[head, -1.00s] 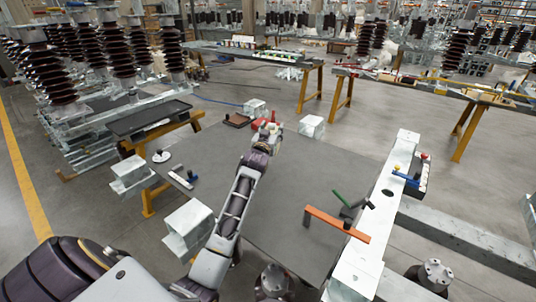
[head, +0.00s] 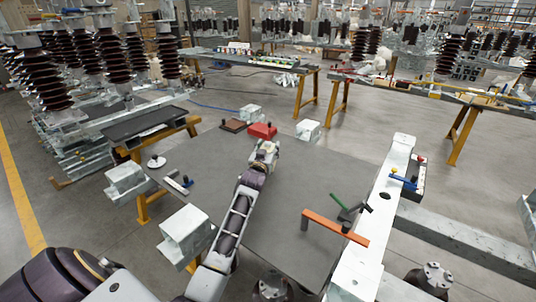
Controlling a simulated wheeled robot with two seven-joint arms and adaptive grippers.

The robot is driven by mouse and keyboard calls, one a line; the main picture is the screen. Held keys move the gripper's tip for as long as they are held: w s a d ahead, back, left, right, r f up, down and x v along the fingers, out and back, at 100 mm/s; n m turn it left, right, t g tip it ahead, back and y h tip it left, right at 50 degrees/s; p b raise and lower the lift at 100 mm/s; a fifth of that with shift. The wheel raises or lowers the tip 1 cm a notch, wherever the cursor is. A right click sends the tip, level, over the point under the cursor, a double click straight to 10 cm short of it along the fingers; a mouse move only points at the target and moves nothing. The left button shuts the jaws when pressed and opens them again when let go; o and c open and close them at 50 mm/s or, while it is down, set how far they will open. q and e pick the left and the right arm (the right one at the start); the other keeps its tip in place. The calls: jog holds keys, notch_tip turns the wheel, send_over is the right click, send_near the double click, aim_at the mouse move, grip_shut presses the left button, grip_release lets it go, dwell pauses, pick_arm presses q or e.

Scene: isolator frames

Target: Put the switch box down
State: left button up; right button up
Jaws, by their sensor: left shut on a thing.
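My left arm reaches from the bottom left over the grey table (head: 290,190). My left gripper (head: 264,149) is at the far part of the table, just in front of a red box (head: 262,130). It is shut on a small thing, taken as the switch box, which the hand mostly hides. I cannot tell whether that thing touches the table top. My right gripper is not in view.
A brown tray (head: 233,125) and a white block (head: 308,131) lie beyond the gripper. An orange bar (head: 334,227) and a pale beam (head: 384,205) are at the right. The table's middle is clear.

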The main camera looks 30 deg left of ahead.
pick_arm(q)
notch_tip(320, 180, down, 2)
jog(key=shift+f, duration=0.1)
jog(key=o, duration=1.2)
jog(key=shift+f, duration=0.1)
jog(key=shift+o, duration=0.8)
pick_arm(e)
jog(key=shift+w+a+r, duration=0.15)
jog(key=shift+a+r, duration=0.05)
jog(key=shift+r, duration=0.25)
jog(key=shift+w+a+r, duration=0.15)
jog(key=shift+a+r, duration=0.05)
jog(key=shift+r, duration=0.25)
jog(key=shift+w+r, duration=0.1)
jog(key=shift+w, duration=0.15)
